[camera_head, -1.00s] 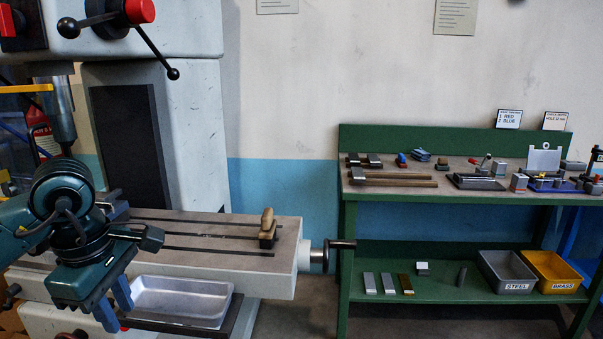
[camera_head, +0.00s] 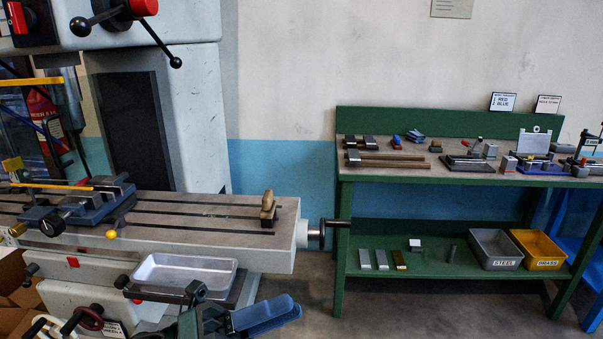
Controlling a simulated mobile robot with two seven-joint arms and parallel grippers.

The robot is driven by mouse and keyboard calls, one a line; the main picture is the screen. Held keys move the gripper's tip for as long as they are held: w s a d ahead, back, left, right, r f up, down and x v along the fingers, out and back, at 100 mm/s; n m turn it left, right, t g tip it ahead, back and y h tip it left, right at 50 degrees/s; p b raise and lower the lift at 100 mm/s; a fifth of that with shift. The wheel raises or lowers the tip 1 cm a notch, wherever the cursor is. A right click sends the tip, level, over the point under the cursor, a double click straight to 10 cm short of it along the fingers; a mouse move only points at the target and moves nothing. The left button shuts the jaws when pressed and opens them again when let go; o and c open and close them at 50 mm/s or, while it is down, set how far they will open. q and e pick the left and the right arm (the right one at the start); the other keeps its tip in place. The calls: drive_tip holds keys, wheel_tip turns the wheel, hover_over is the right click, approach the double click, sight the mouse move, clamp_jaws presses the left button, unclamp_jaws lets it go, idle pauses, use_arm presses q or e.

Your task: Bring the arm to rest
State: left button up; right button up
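My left gripper (camera_head: 285,311) shows at the bottom edge of the view, in front of and below the milling machine's table. Its dark body is partly cut off by the frame, and its blue fingers point to the right. The fingers overlap from this angle, so their gap cannot be judged; nothing shows held in them. It appears apart from the machine and the bench. My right gripper is not in view.
The machine table (camera_head: 190,238) carries a blue vise (camera_head: 75,208) and a wooden-handled brush (camera_head: 268,208). A metal tray (camera_head: 185,274) sits below it, close above my gripper. A green bench (camera_head: 345,215) with tools and bins stands right. Floor between them looks clear.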

use_arm(q)
drive_tip(key=w+a+f+n+t+y+p, duration=0.1)
drive_tip(key=a+f+n+t+y, duration=0.1)
drive_tip(key=f+n+t+y, duration=0.45)
drive_tip(key=w+a+f+n+t+y, duration=0.1)
drive_tip(key=w+a+n+t+y, duration=0.15)
drive_tip(key=n, duration=0.75)
drive_tip(key=a+f+n+t+y+p, duration=0.1)
drive_tip(key=a+f+n+t+y, duration=0.3)
drive_tip(key=n, duration=0.5)
drive_tip(key=s+a+f+n+g+y, duration=0.1)
drive_tip(key=s+f+n+g+y, duration=0.1)
drive_tip(key=s+f+n, duration=0.3)
drive_tip(key=s+a+f+n+g+y, duration=0.1)
drive_tip(key=s+f+n+g+y, duration=0.2)
drive_tip(key=f, duration=0.9)
drive_tip(key=s+n+g, duration=0.1)
drive_tip(key=s+n, duration=0.1)
drive_tip(key=s, duration=0.1)
drive_tip(key=shift+a+y+p, duration=0.2)
drive_tip(key=shift+y+p, duration=0.1)
drive_tip(key=shift+p, duration=0.1)
